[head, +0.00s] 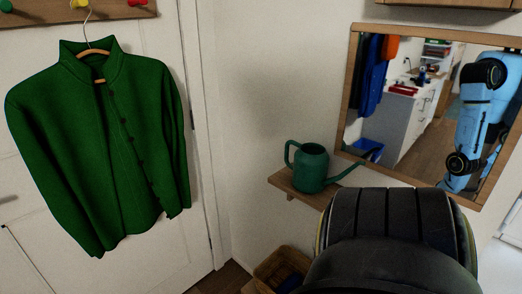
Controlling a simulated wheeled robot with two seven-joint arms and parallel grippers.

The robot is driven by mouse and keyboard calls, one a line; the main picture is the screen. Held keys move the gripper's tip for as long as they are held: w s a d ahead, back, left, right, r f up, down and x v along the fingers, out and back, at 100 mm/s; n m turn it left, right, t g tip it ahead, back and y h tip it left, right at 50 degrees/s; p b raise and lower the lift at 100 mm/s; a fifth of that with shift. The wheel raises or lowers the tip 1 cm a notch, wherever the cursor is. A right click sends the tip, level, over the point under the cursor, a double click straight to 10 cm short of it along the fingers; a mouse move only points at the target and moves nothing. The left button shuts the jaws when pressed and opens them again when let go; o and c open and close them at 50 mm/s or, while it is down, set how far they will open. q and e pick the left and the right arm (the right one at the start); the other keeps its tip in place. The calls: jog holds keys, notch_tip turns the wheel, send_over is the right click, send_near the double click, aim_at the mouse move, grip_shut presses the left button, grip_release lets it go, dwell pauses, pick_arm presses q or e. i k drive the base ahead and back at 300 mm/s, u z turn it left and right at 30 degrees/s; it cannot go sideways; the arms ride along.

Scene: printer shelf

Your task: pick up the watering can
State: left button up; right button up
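A green watering can (311,169) stands upright on a small wooden wall shelf (280,182) below the mirror. Its handle is on the left and its spout points to the right, with the spout's end near the mirror's lower edge. A dark, rounded, ribbed part at the lower right stands in front of the shelf's right part and hides it. Neither of my grippers shows in the head view.
A wood-framed mirror (353,95) hangs on the wall and reflects a blue robot arm and a room. A green cardigan (95,150) hangs on the white door (205,235) at the left. A wooden box (268,268) sits below the shelf.

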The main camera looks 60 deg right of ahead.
aim_at(309, 168)
jog(key=i, duration=1.25)
jog(key=z, duration=4)
